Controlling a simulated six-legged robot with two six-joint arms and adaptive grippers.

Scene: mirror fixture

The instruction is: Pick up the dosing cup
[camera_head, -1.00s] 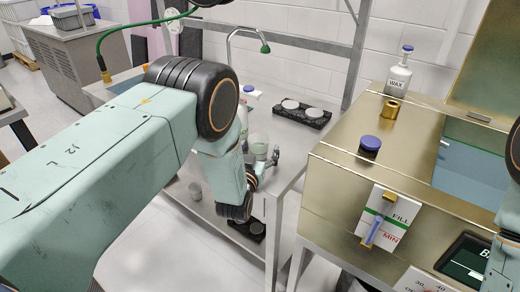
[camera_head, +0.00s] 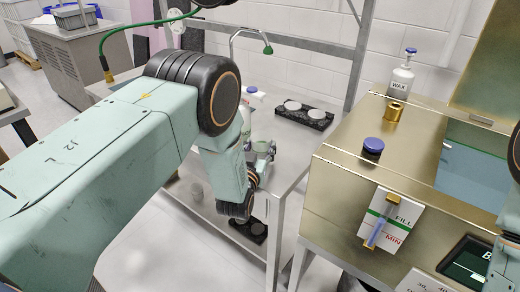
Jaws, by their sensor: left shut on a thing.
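My left arm comes in from the left and reaches down to the metal table. My left gripper (camera_head: 262,155) is small in the picture, partly behind its own wrist. It is shut on a small pale cup-like thing, which looks to be the dosing cup (camera_head: 261,146); the fingers and wrist hide most of it. I cannot tell whether its base touches the tabletop. Part of my right arm shows at the right edge; its gripper is out of view.
A black tray (camera_head: 304,114) with pale round discs lies on the table (camera_head: 285,150). A brass-coloured machine (camera_head: 335,190) fills the right side, with a blue-capped knob (camera_head: 373,146), a brass fitting (camera_head: 394,110) and a WAX bottle (camera_head: 402,78) on top. A green-tipped bent pipe (camera_head: 267,49) hangs above the table.

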